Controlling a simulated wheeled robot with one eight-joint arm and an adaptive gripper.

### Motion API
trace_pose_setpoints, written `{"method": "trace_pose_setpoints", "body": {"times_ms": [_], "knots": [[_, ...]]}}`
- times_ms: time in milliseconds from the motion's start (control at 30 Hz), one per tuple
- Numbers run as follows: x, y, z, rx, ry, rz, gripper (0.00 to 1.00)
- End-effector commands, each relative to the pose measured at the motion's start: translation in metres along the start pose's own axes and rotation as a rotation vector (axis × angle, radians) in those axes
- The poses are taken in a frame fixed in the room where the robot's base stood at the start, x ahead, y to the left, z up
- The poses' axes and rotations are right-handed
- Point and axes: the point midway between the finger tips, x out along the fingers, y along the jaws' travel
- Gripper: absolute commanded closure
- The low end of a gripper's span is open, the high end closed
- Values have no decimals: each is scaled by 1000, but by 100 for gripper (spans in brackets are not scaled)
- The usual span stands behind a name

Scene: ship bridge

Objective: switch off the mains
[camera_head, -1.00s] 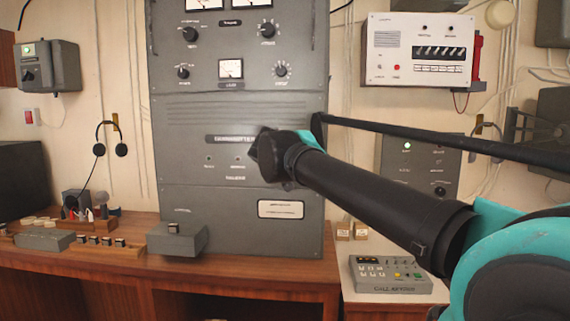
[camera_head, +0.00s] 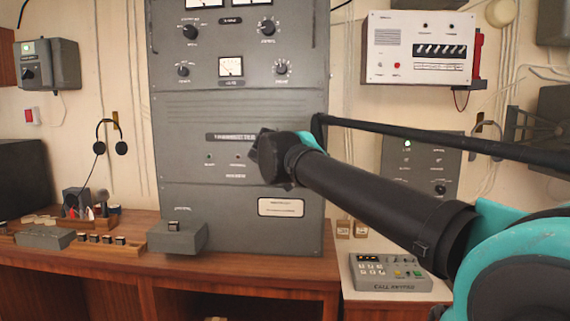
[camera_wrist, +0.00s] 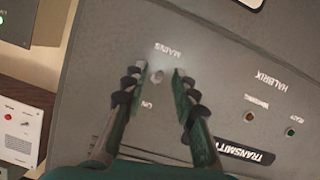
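The grey transmitter cabinet (camera_head: 170,130) stands upright on the wooden desk in the head view. In the wrist view its panel (camera_wrist: 220,60) fills most of the picture, with lettering upside down. A small mains switch (camera_wrist: 156,76) sits on it between the words MAINS and ON. My gripper (camera_wrist: 156,72) is open, with one finger on either side of the switch and gaps visible on both sides. I cannot tell how far the fingertips are from the panel. In the head view my wrist hides the switch and the fingers.
A grey box (camera_head: 177,238) stands on the desk below. A white alarm panel (camera_head: 418,50) hangs on the wall at the right.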

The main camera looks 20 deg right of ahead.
Motion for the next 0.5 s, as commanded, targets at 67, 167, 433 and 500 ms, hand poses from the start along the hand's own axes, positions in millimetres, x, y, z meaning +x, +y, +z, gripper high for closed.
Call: {"method": "trace_pose_setpoints", "body": {"times_ms": [67, 167, 433, 500], "knots": [[-4, 0, 0, -1, 0, -1, 72], [-16, -1, 0, -2, 0, -3, 72], [-70, -2, 0, -2, 1, -6, 72], [-82, -2, 0, -3, 1, -6, 72]]}}
